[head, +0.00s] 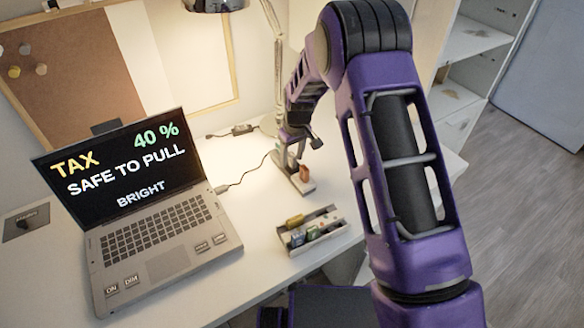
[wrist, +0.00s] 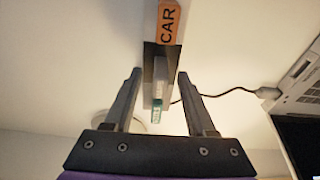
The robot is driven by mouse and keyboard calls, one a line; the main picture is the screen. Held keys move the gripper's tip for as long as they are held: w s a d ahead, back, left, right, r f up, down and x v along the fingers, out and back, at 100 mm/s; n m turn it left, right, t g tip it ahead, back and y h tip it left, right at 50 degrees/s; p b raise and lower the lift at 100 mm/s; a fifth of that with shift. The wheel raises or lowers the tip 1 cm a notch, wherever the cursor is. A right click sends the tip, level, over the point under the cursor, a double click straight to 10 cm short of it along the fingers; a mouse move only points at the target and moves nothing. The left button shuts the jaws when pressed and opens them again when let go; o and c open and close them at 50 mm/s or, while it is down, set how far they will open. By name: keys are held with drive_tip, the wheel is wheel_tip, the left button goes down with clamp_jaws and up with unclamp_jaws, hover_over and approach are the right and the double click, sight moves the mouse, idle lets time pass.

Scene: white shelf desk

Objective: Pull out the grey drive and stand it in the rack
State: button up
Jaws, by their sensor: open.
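My gripper (wrist: 159,76) is open, with one finger on each side of a narrow dark hub strip in the wrist view. On the strip between the fingers is a small grey piece (wrist: 159,72), which looks like the grey drive, with a green lettered end (wrist: 156,108) beside it. I cannot tell whether these are one thing; a gap shows to each finger. An orange drive marked CAR (wrist: 168,25) is beyond the fingertips. In the head view my gripper (head: 300,147) is above the hub (head: 301,184), hiding part of it. The rack (head: 331,238) lies nearer, holding several coloured pieces.
An open laptop (head: 150,240) stands at left; its screen reads TAX, 40 %, SAFE TO PULL, BRIGHT. A cable (head: 235,183) runs from it towards the hub. A lamp (head: 277,70) stands behind. White desk is bare between laptop and rack.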

sight(292, 154)
clamp_jaws()
drive_tip(key=shift+r, duration=0.15)
wheel_tip(292, 154, up, 9)
drive_tip(key=shift+r+p, duration=0.15)
drive_tip(key=shift+p, duration=0.15)
drive_tip(key=shift+r+p, duration=1.6)
drive_tip(key=shift+r, duration=1.15)
